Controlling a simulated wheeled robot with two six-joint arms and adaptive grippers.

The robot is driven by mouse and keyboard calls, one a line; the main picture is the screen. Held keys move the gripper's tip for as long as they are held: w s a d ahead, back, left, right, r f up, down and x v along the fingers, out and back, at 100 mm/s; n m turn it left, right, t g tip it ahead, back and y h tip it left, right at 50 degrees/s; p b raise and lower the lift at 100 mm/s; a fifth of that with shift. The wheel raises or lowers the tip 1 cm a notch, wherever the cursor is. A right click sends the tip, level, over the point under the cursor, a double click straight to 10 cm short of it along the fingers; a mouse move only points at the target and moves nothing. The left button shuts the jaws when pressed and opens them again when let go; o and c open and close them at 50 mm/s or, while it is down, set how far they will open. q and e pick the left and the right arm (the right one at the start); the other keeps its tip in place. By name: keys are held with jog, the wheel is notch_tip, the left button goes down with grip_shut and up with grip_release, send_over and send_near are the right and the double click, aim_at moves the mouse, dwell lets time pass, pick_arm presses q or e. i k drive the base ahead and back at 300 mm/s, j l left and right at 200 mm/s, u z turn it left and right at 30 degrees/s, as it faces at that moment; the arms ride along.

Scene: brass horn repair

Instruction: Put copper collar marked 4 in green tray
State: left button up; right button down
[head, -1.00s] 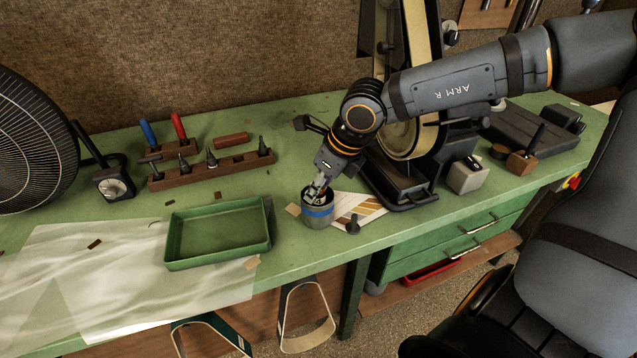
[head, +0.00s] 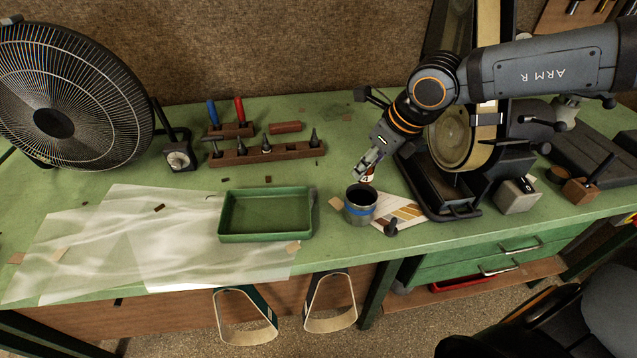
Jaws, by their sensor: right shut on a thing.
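My right gripper (head: 368,168) is shut on a small copper collar (head: 366,176) with a white label that reads 4. It holds the collar just above the grey cup with a blue band (head: 360,205), clear of its rim. The green tray (head: 266,238) lies on the bench left of the cup and looks empty. My left gripper is not in view.
A belt sander (head: 450,150) stands right of the cup. A wooden rack of pegs (head: 265,152) lies behind the tray. A fan (head: 60,95) stands at the left. Pale sheets (head: 150,240) cover the bench left of the tray. A dark knob-like piece (head: 390,229) lies beside the cup.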

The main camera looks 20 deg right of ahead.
aim_at(268, 217)
jog(key=u, duration=1.25)
jog(key=k+j, duration=0.15)
jog(key=k, duration=0.45)
jog(key=i+l, duration=0.15)
jog(key=l, duration=0.15)
jog(key=i+l, duration=0.2)
